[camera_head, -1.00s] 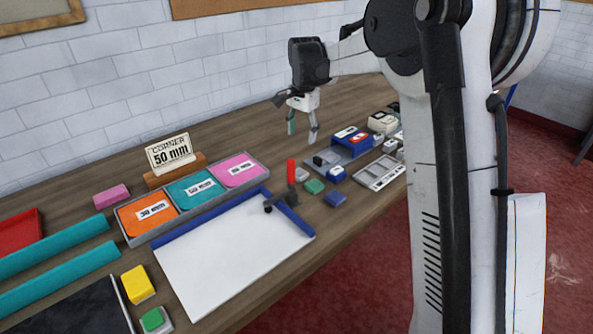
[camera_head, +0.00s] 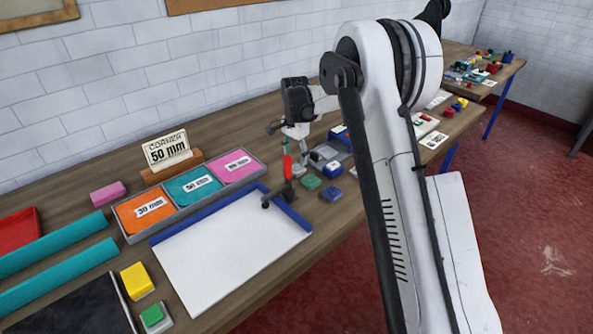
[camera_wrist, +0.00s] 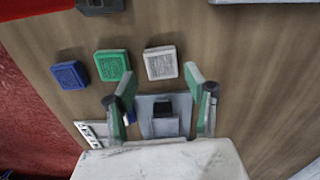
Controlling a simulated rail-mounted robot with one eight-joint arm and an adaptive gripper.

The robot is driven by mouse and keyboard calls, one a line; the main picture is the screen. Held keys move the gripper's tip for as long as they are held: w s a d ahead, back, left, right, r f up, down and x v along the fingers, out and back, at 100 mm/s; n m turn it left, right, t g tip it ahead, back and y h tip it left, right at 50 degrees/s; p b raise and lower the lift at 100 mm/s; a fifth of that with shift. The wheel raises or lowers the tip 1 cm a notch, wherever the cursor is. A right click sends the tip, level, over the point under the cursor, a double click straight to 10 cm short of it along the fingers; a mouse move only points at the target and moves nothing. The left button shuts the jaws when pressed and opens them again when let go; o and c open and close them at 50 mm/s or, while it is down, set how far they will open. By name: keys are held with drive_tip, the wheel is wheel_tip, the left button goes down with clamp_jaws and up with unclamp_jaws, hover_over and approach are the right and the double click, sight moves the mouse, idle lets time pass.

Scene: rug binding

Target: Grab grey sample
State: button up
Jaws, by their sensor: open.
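The grey sample (camera_wrist: 160,63) is a small light grey square block flat on the wooden table, just ahead of the fingertips in the wrist view. In the head view the grey sample (camera_head: 298,171) is small, beside the red-handled tool. My gripper (camera_wrist: 161,82) is open and empty, its two green-padded fingers on either side of the sample's line. In the head view my gripper (camera_head: 296,155) hangs above the table near the sample. Its exact height over the sample is hard to tell.
A green sample (camera_wrist: 112,65) and a blue sample (camera_wrist: 70,75) lie in a row beside the grey one. The red-handled tool (camera_head: 288,167) stands close by at the blue-edged white board (camera_head: 230,250). A grey tray (camera_head: 325,153) sits behind my gripper.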

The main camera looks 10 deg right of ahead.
sight(296, 168)
drive_tip(key=shift+w+d+f+p, duration=0.15)
drive_tip(key=shift+f+p, duration=0.1)
drive_tip(key=shift+f, duration=1.15)
drive_tip(key=shift+w+d+f+p, duration=0.1)
drive_tip(key=shift+f+p, duration=0.15)
drive_tip(key=shift+f, duration=1.1)
drive_tip(key=shift+c, duration=0.5)
drive_tip(key=c, duration=0.7)
drive_tip(key=shift+r, duration=0.1)
